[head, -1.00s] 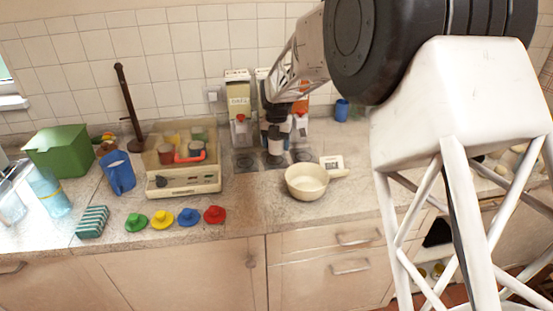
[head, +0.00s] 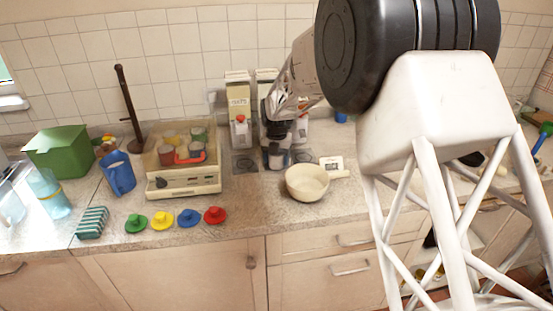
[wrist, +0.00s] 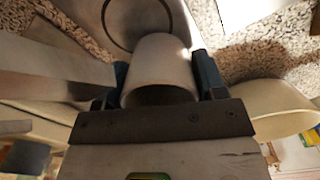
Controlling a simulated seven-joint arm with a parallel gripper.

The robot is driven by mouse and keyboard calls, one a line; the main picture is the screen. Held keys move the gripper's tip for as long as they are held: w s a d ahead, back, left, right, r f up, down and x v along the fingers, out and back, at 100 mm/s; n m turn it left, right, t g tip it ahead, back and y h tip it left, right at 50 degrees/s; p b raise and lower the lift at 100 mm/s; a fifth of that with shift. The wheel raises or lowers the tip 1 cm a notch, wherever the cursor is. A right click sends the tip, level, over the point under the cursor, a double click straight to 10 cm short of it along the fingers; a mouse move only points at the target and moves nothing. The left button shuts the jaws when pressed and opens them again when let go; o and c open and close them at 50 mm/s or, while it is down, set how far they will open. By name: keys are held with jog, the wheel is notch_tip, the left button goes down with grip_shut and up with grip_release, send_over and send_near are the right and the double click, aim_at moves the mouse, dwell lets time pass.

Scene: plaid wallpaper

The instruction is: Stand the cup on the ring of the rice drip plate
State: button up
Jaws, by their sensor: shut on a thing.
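A plain cup (wrist: 165,62) is between the two fingers of my gripper (wrist: 163,80) in the wrist view, its open mouth toward the camera. My gripper (head: 277,147) is shut on the cup. In the head view the cup (head: 276,158) is small and grey, low in front of the middle dispenser, over or on the middle drip plate. A plate with a dark ring (wrist: 140,15) lies just beyond the cup in the wrist view. I cannot tell whether the cup touches it. The middle dispenser's label is hidden by my arm.
The left dispenser (head: 238,102) has its own ringed plate (head: 244,163). A cream bowl (head: 307,184) and a small label card (head: 331,163) stand close at the right. A beige appliance (head: 183,180) is at the left.

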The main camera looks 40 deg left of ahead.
jog(key=shift+f, duration=0.15)
jog(key=o, duration=1)
jog(key=shift+o, duration=0.2)
notch_tip(320, 180, up, 12)
dwell(0.4)
dwell(0.9)
